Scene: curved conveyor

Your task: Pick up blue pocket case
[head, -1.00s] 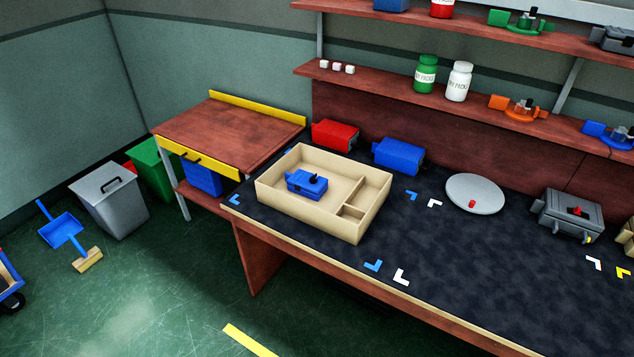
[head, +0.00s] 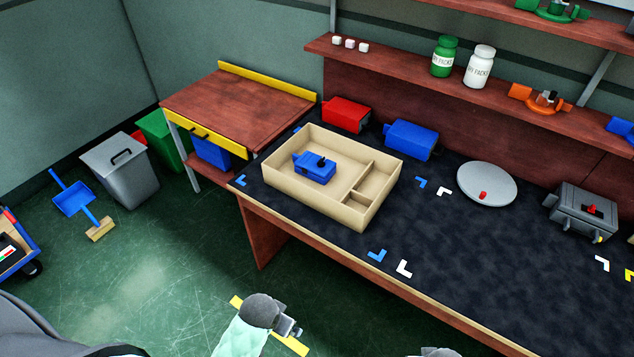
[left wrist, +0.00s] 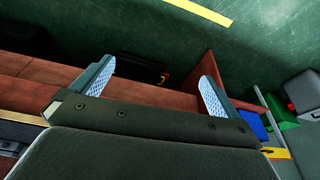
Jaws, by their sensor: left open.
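A second, plain blue case (head: 411,139) stands behind the tray, next to a red one. I cannot tell from the frames which is the pocket case. My left gripper (head: 291,328) is low at the bottom of the head view, in front of the table and well away from both cases. In the left wrist view its two fingers (left wrist: 160,72) are apart with nothing between them. My right gripper is not visible.
A red case (head: 346,115) stands at the table's back left. The table's front edge lies between my left gripper and the tray. The table's front middle is mostly clear.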

